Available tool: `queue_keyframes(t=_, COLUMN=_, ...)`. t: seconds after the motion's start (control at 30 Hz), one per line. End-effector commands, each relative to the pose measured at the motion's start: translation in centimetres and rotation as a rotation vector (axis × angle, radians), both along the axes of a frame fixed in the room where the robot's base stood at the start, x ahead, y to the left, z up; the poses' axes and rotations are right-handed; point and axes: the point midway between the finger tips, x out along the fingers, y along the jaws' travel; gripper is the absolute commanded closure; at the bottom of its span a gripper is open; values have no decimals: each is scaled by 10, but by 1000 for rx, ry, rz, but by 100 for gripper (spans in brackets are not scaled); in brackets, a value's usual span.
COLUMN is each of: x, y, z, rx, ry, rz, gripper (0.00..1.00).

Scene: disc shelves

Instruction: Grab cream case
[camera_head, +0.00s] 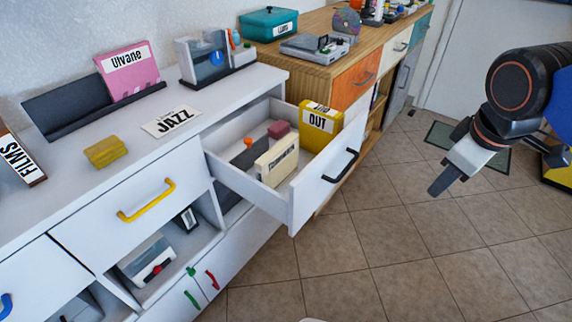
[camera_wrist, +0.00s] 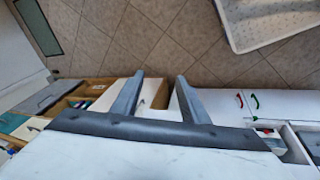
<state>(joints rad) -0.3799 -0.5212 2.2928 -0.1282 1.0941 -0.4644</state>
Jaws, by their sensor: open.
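The cream case (camera_head: 277,160) stands on edge in the open white drawer (camera_head: 305,205), with a dark-lettered label on its side. My gripper (camera_head: 441,184) hangs in the air right of the drawer, over the floor, apart from the case. In the wrist view, its two fingers (camera_wrist: 159,75) are spread and nothing is held. I cannot make out the cream case in the wrist view.
The drawer front with its black handle (camera_head: 341,165) juts out between my gripper and the case. A wooden cabinet (camera_head: 335,75) adjoins the white cabinet (camera_head: 130,185). A yellow block (camera_head: 105,151) and a JAZZ sign (camera_head: 171,121) lie on top.

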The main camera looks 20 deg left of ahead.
Motion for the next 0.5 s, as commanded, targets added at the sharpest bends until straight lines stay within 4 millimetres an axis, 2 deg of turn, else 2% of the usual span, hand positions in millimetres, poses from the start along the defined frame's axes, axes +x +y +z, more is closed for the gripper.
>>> queue_keyframes(t=0.03, x=7, y=14, z=4, rx=-26, ry=10, rz=77, gripper=59)
queue_keyframes(t=0.2, x=25, y=59, z=19, rx=-125, ry=32, rz=343, gripper=59)
queue_keyframes(t=0.37, x=38, y=106, z=30, rx=-218, ry=50, rz=591, gripper=59)
queue_keyframes(t=0.5, x=43, y=152, z=37, rx=-301, ry=62, rz=807, gripper=59)
